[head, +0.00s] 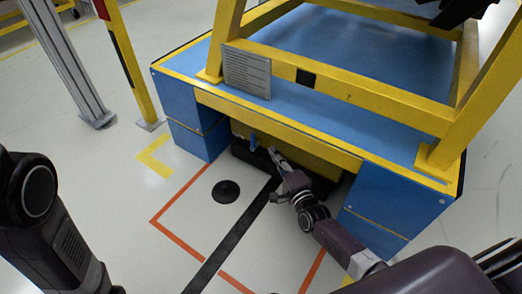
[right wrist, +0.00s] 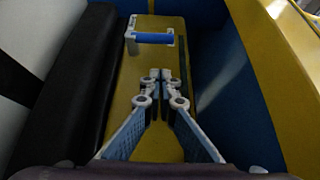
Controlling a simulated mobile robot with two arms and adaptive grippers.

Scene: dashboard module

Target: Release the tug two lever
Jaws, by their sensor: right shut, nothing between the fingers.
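A lever with a blue grip (right wrist: 153,40) sits in a pale bracket on top of a yellow tug (right wrist: 131,95) in the right wrist view. In the head view, the blue lever (head: 253,140) shows small on the yellow tug (head: 300,149), under the blue and yellow frame. My right gripper (head: 274,153) reaches in under the frame, to the right of the lever. In the right wrist view, the right gripper (right wrist: 160,77) is shut and empty, its fingertips apart from the blue grip. My left arm shows at the left edge, but its gripper is out of view.
The blue platform (head: 187,75) with its yellow frame overhangs the tug. Its blue side box (head: 385,205) stands close to my right arm. A black bumper (right wrist: 66,85) runs along the tug. Open floor with orange lines and a black disc (head: 226,191) lies in front.

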